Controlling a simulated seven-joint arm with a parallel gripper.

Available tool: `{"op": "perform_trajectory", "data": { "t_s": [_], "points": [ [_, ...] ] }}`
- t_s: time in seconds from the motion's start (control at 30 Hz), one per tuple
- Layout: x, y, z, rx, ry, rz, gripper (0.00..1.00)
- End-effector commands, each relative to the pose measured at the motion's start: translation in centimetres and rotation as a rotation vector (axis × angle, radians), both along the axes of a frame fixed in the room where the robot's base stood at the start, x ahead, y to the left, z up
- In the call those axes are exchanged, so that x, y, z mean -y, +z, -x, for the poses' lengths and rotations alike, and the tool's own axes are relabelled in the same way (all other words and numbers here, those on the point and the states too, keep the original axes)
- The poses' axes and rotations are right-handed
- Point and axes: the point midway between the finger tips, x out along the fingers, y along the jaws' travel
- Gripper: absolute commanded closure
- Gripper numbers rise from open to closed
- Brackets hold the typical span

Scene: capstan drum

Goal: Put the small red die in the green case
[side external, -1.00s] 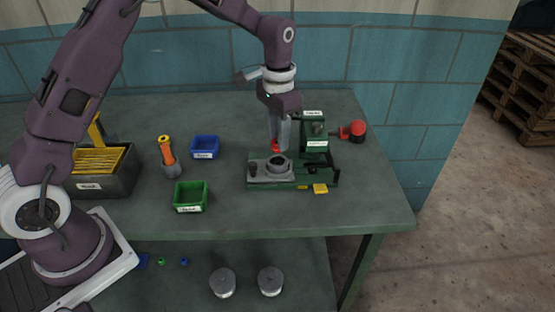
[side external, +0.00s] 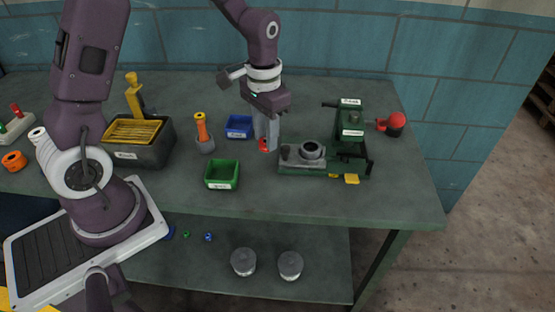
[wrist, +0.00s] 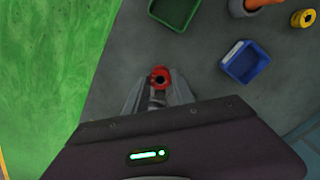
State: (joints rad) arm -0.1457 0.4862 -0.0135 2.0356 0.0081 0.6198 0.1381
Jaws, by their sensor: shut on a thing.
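The small red die (side external: 264,145) is held between the fingertips of my gripper (side external: 266,136), which is shut on it. The die also shows in the wrist view (wrist: 161,76), with a dark round hole facing the camera. In the side view, my gripper is above the bench, between the blue case and the green machine. The green case (side external: 222,175) is an open, labelled box to the left of the die and nearer the bench's front edge. It also shows at the top of the wrist view (wrist: 174,12), and its inside looks empty.
A blue case (side external: 239,126) stands just left of my gripper. An orange-handled tool (side external: 203,134) stands further left, beside a dark bin (side external: 146,149). The green machine (side external: 324,159) with a grey ring is at the right. Bare bench lies around the green case.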

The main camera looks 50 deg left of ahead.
Motion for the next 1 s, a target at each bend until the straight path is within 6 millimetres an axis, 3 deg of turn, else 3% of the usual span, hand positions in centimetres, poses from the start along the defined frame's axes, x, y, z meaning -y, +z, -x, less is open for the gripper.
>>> {"op": "perform_trajectory", "data": {
  "t_s": [0.3,0.47,1.0],
  "points": [
    [-4.0,2.0,7.1,0.002,-0.119,0.019,1.00],
    [-4.9,2.4,9.5,0.000,-0.182,0.002,1.00],
    [-5.0,-7.4,10.0,-0.004,-0.197,0.000,1.00]
  ]
}}
